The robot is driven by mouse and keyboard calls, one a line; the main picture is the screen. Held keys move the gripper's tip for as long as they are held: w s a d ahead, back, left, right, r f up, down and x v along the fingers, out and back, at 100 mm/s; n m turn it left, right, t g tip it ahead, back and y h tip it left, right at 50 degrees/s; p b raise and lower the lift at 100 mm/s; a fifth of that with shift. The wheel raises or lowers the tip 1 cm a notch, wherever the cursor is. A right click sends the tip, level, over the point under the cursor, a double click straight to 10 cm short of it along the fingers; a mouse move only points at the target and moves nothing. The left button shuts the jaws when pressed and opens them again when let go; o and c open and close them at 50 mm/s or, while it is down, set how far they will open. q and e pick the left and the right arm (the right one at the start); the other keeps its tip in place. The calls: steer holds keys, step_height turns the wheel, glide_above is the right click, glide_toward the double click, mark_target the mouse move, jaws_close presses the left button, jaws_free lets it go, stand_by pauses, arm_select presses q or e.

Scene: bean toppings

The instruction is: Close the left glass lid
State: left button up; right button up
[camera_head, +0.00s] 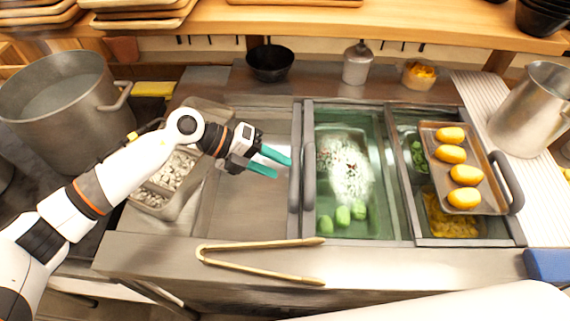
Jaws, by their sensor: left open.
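The green-tinted glass lid (378,130) covers the middle section of the counter unit. Two dark upright handles stand side by side near its left edge, the left handle (294,185) and the right handle (309,185). I cannot tell for sure which lid each handle belongs to. The section to the left shows a bare grey surface (235,205). My left gripper (276,162) is open above that section, its teal fingers pointing right, just left of the handles. No gap or contact with the handles can be judged. My right gripper is out of view.
Golden tongs (262,277) lie on the front ledge. A metal tray (487,200) with several yellow pieces rests over the right section, near another dark handle (507,183). A large pot (60,125) stands at left; a metal pitcher (535,115) stands at right.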

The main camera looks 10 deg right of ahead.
mark_target(291, 172)
arm_select(q)
steer(key=shift+x, duration=1.75)
jaws_close()
